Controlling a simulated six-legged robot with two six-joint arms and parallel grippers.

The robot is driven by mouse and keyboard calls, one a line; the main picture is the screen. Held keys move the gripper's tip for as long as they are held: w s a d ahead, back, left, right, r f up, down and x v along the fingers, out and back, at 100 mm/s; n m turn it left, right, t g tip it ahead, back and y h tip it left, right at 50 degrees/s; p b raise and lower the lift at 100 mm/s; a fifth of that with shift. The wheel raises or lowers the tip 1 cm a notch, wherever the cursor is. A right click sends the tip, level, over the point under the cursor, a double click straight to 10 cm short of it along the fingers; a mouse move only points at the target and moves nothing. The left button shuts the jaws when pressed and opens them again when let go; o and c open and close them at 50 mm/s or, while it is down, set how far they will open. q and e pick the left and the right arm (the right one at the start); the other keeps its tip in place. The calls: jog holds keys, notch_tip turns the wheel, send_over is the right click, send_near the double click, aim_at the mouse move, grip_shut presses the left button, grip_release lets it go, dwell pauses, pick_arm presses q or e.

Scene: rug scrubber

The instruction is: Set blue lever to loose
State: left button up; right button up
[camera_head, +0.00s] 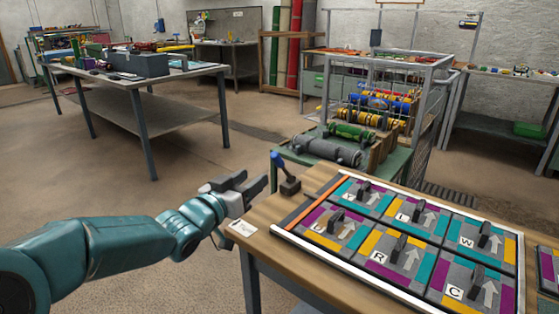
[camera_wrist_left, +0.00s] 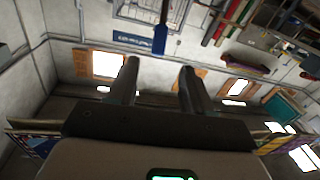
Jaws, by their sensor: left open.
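The blue lever (camera_head: 277,160) has a blue handle on a dark stem. It stands on a dark base (camera_head: 290,187) at the back left corner of the wooden table and tilts to the left. My left gripper (camera_head: 252,183) is just left of the lever, apart from it and a little lower than its handle. Its fingers are open and empty, and their gap also shows in the left wrist view (camera_wrist_left: 159,68). A blue handle, apparently the lever's (camera_wrist_left: 160,40), shows beyond the fingertips there. My right gripper is not in view.
A panel (camera_head: 400,243) of coloured tiles with dark knobs and white arrows lies right of the lever. A white label (camera_head: 241,228) is at the table's left edge. A green bench (camera_head: 345,160) with rollers stands behind. The floor to the left is free.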

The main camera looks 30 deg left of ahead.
aim_at(275, 162)
pick_arm(q)
jog(key=w, duration=1.2)
jog(key=shift+w+a, duration=0.15)
jog(key=shift+a, duration=0.15)
